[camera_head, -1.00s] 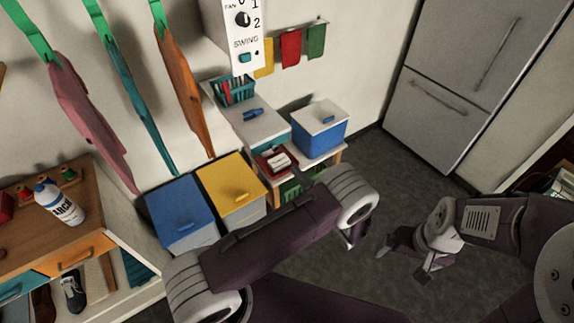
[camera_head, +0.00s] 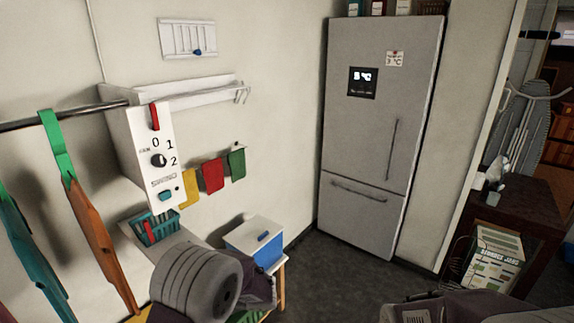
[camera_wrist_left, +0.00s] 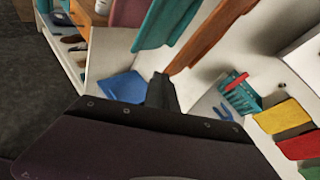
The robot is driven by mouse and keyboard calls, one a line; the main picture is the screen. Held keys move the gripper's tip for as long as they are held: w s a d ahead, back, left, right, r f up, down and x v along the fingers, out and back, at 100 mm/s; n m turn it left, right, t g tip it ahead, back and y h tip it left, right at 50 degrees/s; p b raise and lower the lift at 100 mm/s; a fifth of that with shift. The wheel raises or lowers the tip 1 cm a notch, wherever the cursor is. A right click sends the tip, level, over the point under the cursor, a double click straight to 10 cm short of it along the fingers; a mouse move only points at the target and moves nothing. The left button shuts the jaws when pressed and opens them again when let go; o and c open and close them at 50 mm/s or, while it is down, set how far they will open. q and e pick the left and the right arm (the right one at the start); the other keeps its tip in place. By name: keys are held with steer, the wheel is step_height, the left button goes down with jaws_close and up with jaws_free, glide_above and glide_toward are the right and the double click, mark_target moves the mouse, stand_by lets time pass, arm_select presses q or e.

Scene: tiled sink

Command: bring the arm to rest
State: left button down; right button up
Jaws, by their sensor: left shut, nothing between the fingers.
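My left arm (camera_head: 205,285) comes in low in the head view, its big grey joint in front of the low shelf unit. Its gripper is hidden or out of frame there. In the left wrist view my left gripper (camera_wrist_left: 161,92) shows as dark fingers closed together, with nothing between them. The blue bin lid (camera_wrist_left: 122,86) lies beyond it and to the left. Part of my right arm (camera_head: 470,307) shows at the bottom right edge of the head view. My right gripper is not in view.
A grey fridge (camera_head: 375,130) stands at the back. The floor before the fridge is clear.

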arm_select(q)
steer(key=s+a+f+n+g+h, duration=0.1)
steer(key=s+f+n+g+h, duration=0.25)
steer(key=s+n+h, duration=0.65)
steer(key=s+d+f+n+t+h, duration=0.1)
steer(key=d+f+n+t+h, duration=0.1)
steer(key=d, duration=0.4)
steer(key=s+d+f+n+t+h, duration=0.1)
steer(key=d+f+n+h, duration=0.1)
steer(key=d, duration=0.3)
steer(key=shift+s+d+n+t, duration=0.15)
steer(key=shift+d+n+t, duration=0.2)
steer(key=shift+n, duration=0.45)
steer(key=shift+d, duration=0.1)
